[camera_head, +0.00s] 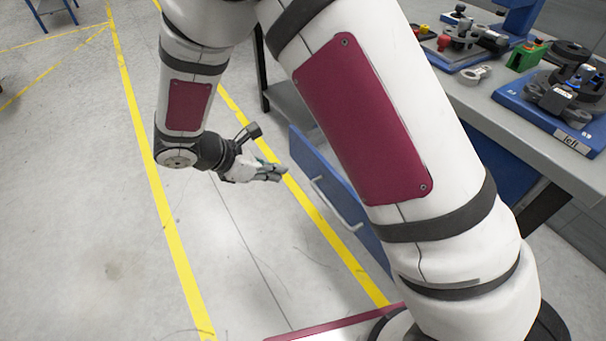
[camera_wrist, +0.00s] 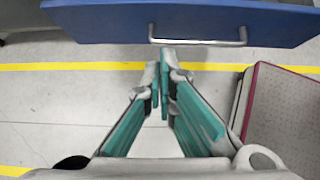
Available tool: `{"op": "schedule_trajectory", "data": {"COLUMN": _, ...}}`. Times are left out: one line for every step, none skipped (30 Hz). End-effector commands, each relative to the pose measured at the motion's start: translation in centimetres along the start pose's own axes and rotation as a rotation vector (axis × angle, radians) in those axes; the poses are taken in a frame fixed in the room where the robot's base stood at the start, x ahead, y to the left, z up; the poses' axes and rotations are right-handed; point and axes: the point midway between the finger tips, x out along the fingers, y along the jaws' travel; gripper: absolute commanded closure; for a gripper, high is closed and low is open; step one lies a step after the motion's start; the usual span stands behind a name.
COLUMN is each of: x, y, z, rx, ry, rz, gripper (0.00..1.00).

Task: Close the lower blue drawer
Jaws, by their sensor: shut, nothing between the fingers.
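The blue drawer (camera_head: 318,171) shows in the head view, pulled out from under the workbench, with a silver bar handle (camera_head: 338,203) on its front. My arm hides part of it. In the wrist view the blue drawer front (camera_wrist: 100,22) spans the top, with its handle (camera_wrist: 198,41) near the middle. My gripper (camera_head: 284,172) is left of the drawer front in the head view. In the wrist view its teal-padded fingers (camera_wrist: 165,52) are shut together and empty, with the tips just below the handle. I cannot tell whether they touch it.
The grey workbench (camera_head: 508,128) stands at the right with blue fixtures and a labelled blue base (camera_head: 556,118) on top. A lower shelf (camera_head: 290,104) and table leg are behind the drawer. The floor with yellow lines (camera_head: 160,195) is clear at the left.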

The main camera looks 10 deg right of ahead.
Motion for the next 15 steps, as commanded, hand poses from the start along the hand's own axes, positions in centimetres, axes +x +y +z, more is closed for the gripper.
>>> {"op": "schedule_trajectory", "data": {"x": 0.5, "y": 0.0, "z": 0.0, "rx": 0.000, "ry": -0.001, "rz": -0.003, "gripper": 1.00}}
{"op": "schedule_trajectory", "data": {"x": 0.8, "y": -0.1, "z": 0.1, "rx": 0.001, "ry": -0.001, "rz": -0.004, "gripper": 1.00}}
{"op": "schedule_trajectory", "data": {"x": 1.4, "y": -0.1, "z": 0.1, "rx": 0.002, "ry": 0.000, "rz": -0.005, "gripper": 1.00}}
{"op": "schedule_trajectory", "data": {"x": 1.8, "y": -0.1, "z": 0.1, "rx": 0.003, "ry": 0.000, "rz": -0.005, "gripper": 1.00}}
{"op": "schedule_trajectory", "data": {"x": 2.3, "y": -0.1, "z": 0.1, "rx": 0.002, "ry": -0.001, "rz": -0.005, "gripper": 1.00}}
{"op": "schedule_trajectory", "data": {"x": 3.1, "y": -0.1, "z": 0.1, "rx": 0.002, "ry": -0.001, "rz": -0.006, "gripper": 1.00}}
{"op": "schedule_trajectory", "data": {"x": 3.7, "y": -0.1, "z": 0.1, "rx": 0.002, "ry": 0.000, "rz": -0.006, "gripper": 1.00}}
{"op": "schedule_trajectory", "data": {"x": 4.3, "y": -0.1, "z": 0.1, "rx": 0.002, "ry": 0.000, "rz": -0.006, "gripper": 1.00}}
{"op": "schedule_trajectory", "data": {"x": 5.1, "y": -0.2, "z": 0.1, "rx": 0.003, "ry": 0.000, "rz": -0.007, "gripper": 1.00}}
{"op": "schedule_trajectory", "data": {"x": 5.7, "y": -0.2, "z": 0.0, "rx": 0.003, "ry": 0.000, "rz": -0.007, "gripper": 1.00}}
{"op": "schedule_trajectory", "data": {"x": 6.3, "y": -0.1, "z": 0.0, "rx": 0.002, "ry": 0.000, "rz": -0.006, "gripper": 1.00}}
{"op": "schedule_trajectory", "data": {"x": 7.1, "y": -0.2, "z": 0.0, "rx": 0.003, "ry": 0.000, "rz": -0.007, "gripper": 1.00}}
{"op": "schedule_trajectory", "data": {"x": 7.7, "y": -0.2, "z": 0.1, "rx": 0.003, "ry": 0.000, "rz": -0.007, "gripper": 1.00}}
{"op": "schedule_trajectory", "data": {"x": 8.2, "y": -0.1, "z": 0.1, "rx": 0.004, "ry": 0.000, "rz": -0.006, "gripper": 1.00}}
{"op": "schedule_trajectory", "data": {"x": 9.0, "y": -0.2, "z": 0.0, "rx": 0.004, "ry": 0.000, "rz": -0.007, "gripper": 1.00}}
